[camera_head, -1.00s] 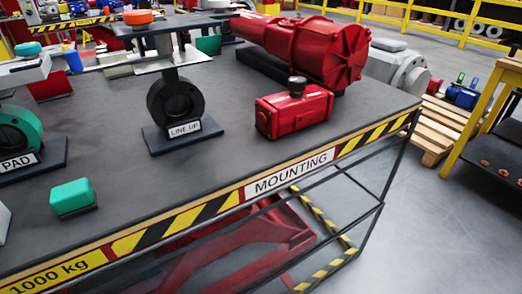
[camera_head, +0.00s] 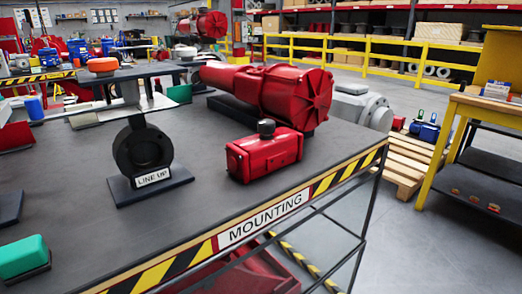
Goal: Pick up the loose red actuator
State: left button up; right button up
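A red box-shaped actuator (camera_head: 265,155) with a black knob on top sits loose on the dark table, near the edge above the MOUNTING label (camera_head: 263,218). Behind it, a much larger red cylindrical actuator (camera_head: 275,90) lies on a dark base. A black ring-shaped valve (camera_head: 142,152) stands on a plate with a LINE UP sign, to the left of the small actuator and apart from it. Neither of my grippers is in view.
The dark table (camera_head: 205,215) is clear in front of the small actuator. A green block (camera_head: 23,257) sits at the lower left. A grey motor (camera_head: 360,106) and a wooden pallet (camera_head: 408,165) are beyond the table. A yellow-framed workbench (camera_head: 480,150) stands at the right.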

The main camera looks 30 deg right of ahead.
aim_at(250, 158)
jog(key=l+u, duration=0.15)
jog(key=l, duration=0.2)
jog(key=k+l+u, duration=0.15)
jog(key=l, duration=0.2)
jog(key=l+u, duration=0.15)
jog(key=l, duration=0.2)
jog(key=k+l+u, duration=0.15)
jog(key=l, duration=0.15)
